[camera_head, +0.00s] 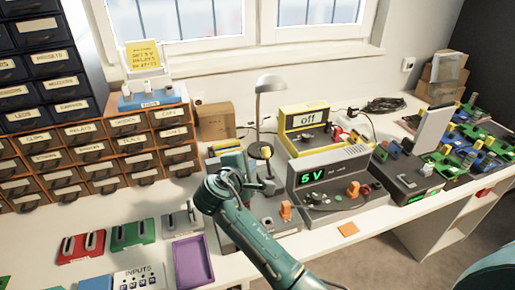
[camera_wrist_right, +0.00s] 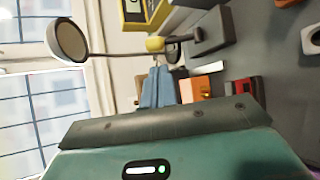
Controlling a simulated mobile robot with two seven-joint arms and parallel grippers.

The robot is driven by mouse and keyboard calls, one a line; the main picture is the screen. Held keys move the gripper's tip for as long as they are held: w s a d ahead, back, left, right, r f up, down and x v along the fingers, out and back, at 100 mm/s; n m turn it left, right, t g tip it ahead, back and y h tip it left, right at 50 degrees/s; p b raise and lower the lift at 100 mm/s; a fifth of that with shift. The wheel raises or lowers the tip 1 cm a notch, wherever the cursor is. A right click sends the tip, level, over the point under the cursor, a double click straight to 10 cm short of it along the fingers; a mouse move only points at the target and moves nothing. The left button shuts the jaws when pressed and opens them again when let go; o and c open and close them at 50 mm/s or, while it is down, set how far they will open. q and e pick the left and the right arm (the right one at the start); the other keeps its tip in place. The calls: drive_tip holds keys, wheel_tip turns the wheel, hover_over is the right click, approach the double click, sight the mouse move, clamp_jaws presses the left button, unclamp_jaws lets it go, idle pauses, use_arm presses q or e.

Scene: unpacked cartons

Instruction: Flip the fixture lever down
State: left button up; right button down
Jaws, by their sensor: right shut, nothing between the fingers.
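The fixture lever appears to be the upright dark stalk with a yellow ball knob (camera_head: 266,152), in front of the lamp. In the right wrist view the yellow knob (camera_wrist_right: 155,44) lies just beyond my fingertips, with its dark grey base (camera_wrist_right: 212,36) to the right. My right gripper (camera_head: 267,186) is beside the stalk, low and close to it; its fingers (camera_wrist_right: 157,72) are together and hold nothing. I cannot tell whether they touch the lever. My right arm hides part of the grey box (camera_head: 285,229) below. My left gripper is out of view.
The desk lamp (camera_head: 271,84) is behind. Drawers (camera_head: 90,153) fill the left. A purple tray (camera_head: 193,262) lies at the front.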

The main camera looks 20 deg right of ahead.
sight(268, 163)
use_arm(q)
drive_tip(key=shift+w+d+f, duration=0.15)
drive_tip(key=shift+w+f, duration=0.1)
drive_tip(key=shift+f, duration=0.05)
use_arm(e)
drive_tip(key=w+a+x, duration=0.1)
drive_tip(key=x, duration=0.8)
drive_tip(key=shift+w, duration=0.15)
drive_tip(key=shift+f, duration=0.1)
idle(0.4)
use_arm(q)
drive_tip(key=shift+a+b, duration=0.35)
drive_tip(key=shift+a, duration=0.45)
use_arm(e)
drive_tip(key=shift+s+t, duration=0.25)
drive_tip(key=shift+t, duration=0.05)
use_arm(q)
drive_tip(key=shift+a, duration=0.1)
use_arm(e)
drive_tip(key=shift+a, duration=0.1)
